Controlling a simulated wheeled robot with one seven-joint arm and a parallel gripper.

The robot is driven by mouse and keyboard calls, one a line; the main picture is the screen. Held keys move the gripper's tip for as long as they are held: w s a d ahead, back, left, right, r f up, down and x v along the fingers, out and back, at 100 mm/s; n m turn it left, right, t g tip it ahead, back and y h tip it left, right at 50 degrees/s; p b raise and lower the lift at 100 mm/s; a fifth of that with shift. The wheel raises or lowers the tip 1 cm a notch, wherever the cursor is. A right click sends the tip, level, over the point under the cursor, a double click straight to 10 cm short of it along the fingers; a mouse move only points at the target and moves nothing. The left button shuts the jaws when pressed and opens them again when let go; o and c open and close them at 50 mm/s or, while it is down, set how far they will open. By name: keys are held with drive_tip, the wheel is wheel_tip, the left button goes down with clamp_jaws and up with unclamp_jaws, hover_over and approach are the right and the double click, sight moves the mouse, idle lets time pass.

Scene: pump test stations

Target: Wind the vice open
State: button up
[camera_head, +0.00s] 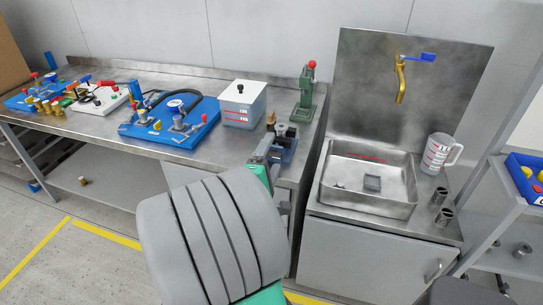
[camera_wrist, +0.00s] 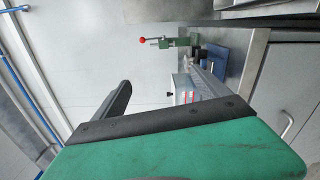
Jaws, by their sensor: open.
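The vice (camera_head: 284,147) is a small blue and dark metal device at the front right corner of the steel bench. Its blue body also shows in the wrist view (camera_wrist: 216,60), turned sideways. My gripper (camera_head: 266,150) is close to the vice's left front side in the head view; whether it touches cannot be told. My arm hides the lower front of the vice, and its handle cannot be made out clearly. In the wrist view a dark finger (camera_wrist: 114,104) of my gripper sticks out, with nothing seen held. The gripper is open.
A green press (camera_head: 306,90) with a red knob stands behind the vice. A lidded water tank (camera_head: 242,104) and a blue pump station (camera_head: 170,118) stand left on the bench (camera_head: 225,150). A steel sink (camera_head: 365,205) with a measuring jug (camera_head: 437,153) is at right.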

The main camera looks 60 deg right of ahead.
sight(271, 157)
drive_tip(key=shift+c, duration=0.5)
